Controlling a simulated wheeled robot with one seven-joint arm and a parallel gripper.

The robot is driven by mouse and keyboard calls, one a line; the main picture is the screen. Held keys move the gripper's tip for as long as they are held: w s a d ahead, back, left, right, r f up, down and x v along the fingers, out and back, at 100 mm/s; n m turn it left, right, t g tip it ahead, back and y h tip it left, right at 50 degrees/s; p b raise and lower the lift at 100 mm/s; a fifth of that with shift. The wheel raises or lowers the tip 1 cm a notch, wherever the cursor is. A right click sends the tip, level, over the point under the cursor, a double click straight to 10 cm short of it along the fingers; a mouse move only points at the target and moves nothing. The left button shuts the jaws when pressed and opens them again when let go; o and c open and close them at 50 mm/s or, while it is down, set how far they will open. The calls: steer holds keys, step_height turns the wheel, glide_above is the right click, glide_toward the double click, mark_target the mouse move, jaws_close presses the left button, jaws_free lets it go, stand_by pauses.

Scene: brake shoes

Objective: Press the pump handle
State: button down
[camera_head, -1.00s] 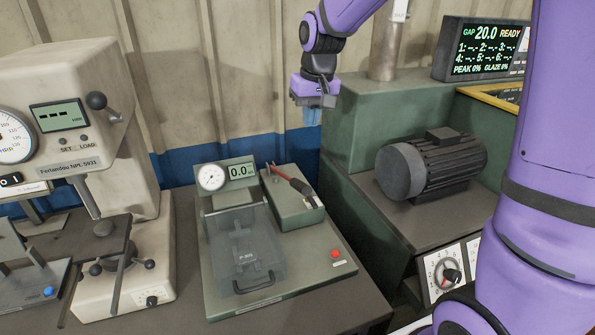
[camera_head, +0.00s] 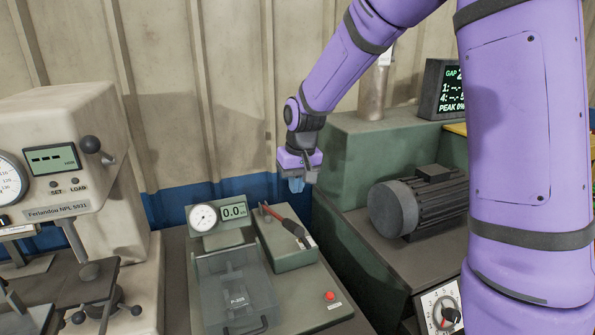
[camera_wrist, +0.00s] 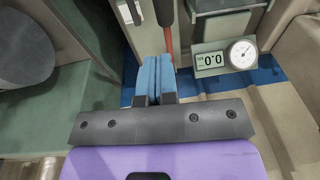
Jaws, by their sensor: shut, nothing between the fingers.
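The pump handle (camera_head: 285,223) is a lever with a red shaft and a dark grip, lying along the top of a small green pump block (camera_head: 292,257). In the wrist view the red pump handle (camera_wrist: 168,42) shows just beyond the fingertips. My gripper (camera_head: 297,186) is above and behind the pump, a little right of the handle, pointing down. Its blue fingers (camera_wrist: 153,62) are together and empty. A gap shows between the fingers and the handle in the head view.
The test rig carries a round gauge (camera_head: 203,218), a display reading 0.0 (camera_head: 233,211), a clear cover (camera_head: 235,290) and a red button (camera_head: 330,296). A hardness tester (camera_head: 70,130) stands left. A motor (camera_head: 415,205) and green cabinet (camera_head: 375,150) stand right.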

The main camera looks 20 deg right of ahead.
steer(key=f, duration=0.5)
steer(key=shift+s+a+f, duration=0.2)
steer(key=shift+s+a, duration=0.1)
steer(key=shift+a, duration=0.05)
steer(key=shift+s+a+f, duration=0.15)
steer(key=shift+s+f, duration=0.1)
steer(key=shift+f, duration=0.45)
